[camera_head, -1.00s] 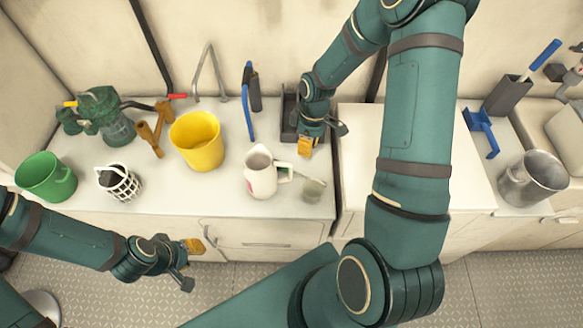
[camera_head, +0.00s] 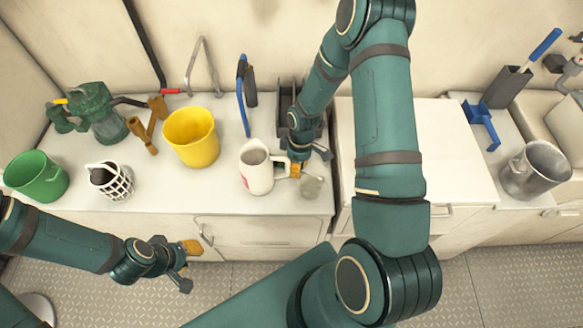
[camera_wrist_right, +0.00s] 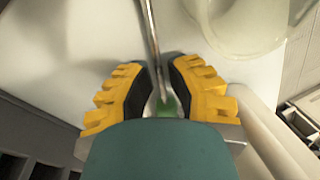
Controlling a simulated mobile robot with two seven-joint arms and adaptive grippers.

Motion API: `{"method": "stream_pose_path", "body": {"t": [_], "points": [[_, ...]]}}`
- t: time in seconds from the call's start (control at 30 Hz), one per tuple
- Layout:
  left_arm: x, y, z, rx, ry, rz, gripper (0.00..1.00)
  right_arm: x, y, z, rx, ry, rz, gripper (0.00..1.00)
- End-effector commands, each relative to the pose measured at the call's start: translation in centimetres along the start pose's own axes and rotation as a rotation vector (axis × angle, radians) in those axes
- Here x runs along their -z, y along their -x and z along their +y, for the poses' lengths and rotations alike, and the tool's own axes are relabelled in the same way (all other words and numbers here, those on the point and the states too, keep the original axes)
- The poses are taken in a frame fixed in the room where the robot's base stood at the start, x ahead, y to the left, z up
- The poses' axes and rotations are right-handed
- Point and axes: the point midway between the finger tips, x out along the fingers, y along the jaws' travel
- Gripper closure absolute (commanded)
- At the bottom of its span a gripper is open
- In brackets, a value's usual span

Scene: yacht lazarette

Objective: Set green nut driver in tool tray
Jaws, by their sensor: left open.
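The green nut driver shows in the right wrist view, with its metal shaft (camera_wrist_right: 152,45) running up the picture and a bit of green handle (camera_wrist_right: 168,106) between my finger pads. My right gripper (camera_wrist_right: 158,68) has its yellow fingers a small gap apart, one on each side of the driver; whether the pads press on it is unclear. In the head view my right gripper (camera_head: 298,170) is low beside the pitcher and hides the driver. The dark tool tray (camera_head: 285,93) is behind it, partly covered by my arm. My left gripper (camera_head: 190,262) is open and empty before the cabinet.
The white pitcher (camera_head: 256,172) stands left of my right gripper, and a clear cup (camera_head: 312,187) is close on its right. A yellow bucket (camera_head: 190,137), white basket (camera_head: 110,181) and green bucket (camera_head: 36,177) stand further left. A raised white cabinet (camera_head: 450,150) lies right.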

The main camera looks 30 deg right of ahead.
Motion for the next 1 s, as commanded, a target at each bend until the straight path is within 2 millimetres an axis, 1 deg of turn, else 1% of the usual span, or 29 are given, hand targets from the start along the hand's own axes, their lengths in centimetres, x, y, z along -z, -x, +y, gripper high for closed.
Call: {"method": "stream_pose_path", "body": {"t": [0.2,0.23,0.27,0.8,0.9,1.0], "points": [[0.0,0.0,0.0,0.000,0.000,0.001,0.66,0.0,0.0,0.0,0.000,0.000,0.000,0.85],[0.0,0.0,0.0,0.000,0.000,0.001,0.66,0.0,0.0,0.0,0.000,0.000,0.000,0.95],[0.0,0.0,0.0,0.000,0.000,0.001,0.66,0.0,0.0,0.0,0.000,0.000,0.000,1.00],[0.0,0.0,0.0,0.000,0.000,0.000,0.66,0.0,0.0,-0.1,0.001,0.000,-0.001,1.00],[0.0,0.1,0.0,0.000,0.000,0.000,0.66,0.0,0.3,-0.1,0.001,0.000,-0.001,1.00],[0.0,0.3,0.1,0.000,0.000,0.000,0.66,0.0,1.0,-0.2,0.001,0.000,-0.001,1.00]]}}
